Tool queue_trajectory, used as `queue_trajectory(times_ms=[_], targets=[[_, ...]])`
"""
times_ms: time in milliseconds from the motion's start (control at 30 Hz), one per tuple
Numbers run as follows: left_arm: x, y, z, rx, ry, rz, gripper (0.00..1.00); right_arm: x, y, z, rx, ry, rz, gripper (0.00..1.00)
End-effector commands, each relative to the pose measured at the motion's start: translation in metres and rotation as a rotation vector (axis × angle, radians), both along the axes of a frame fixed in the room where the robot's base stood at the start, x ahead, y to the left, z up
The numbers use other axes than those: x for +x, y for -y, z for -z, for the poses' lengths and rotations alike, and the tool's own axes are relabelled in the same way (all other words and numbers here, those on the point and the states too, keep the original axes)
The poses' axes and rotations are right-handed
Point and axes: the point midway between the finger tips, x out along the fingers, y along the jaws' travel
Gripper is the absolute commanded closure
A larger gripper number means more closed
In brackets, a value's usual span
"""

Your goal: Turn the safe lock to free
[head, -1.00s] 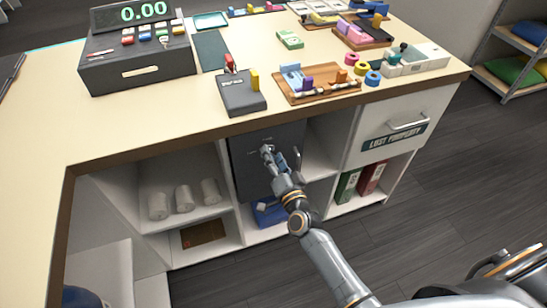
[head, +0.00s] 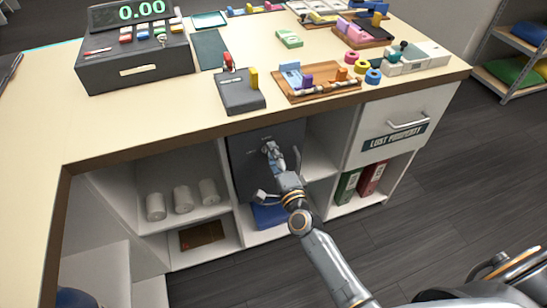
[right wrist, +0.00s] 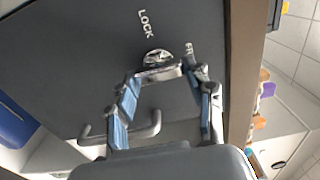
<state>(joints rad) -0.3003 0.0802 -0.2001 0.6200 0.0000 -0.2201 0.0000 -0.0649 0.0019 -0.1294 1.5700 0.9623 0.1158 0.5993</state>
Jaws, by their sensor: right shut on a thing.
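The dark grey safe (head: 240,158) sits in the shelf bay under the counter, its front facing me. In the right wrist view its lock knob (right wrist: 157,58) is a round metal dial with a bar, beside the printed word LOCK. My right gripper (right wrist: 160,75) is shut on the knob, a finger on each side of the bar. In the head view my right gripper (head: 270,150) covers most of the knob. My left gripper is not in view.
A grey bar handle (right wrist: 120,130) sticks out from the safe front near my fingers. The counter (head: 130,125) overhangs the safe. White rolls (head: 182,199) stand on the left shelf, and red and green binders (head: 359,182) stand at right.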

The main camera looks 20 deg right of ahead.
Motion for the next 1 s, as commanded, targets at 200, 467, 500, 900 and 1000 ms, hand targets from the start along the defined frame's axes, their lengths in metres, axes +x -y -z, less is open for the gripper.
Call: queue_trajectory(times_ms=[200,467,500,900,1000], targets=[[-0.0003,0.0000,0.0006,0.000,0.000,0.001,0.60,-0.0005,0.0003,0.0012,0.022,-0.003,0.001,0.79],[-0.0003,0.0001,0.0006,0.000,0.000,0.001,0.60,-0.0005,0.0002,0.0012,0.024,-0.003,0.001,0.79],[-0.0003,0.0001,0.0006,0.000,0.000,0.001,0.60,-0.0005,0.0002,0.0012,0.025,-0.003,0.000,0.79],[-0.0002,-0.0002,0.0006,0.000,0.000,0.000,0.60,-0.0002,0.0000,0.0005,0.022,-0.002,0.000,0.25],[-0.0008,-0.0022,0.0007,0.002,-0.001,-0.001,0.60,-0.0021,0.0001,0.0008,0.022,-0.002,0.000,0.25]])
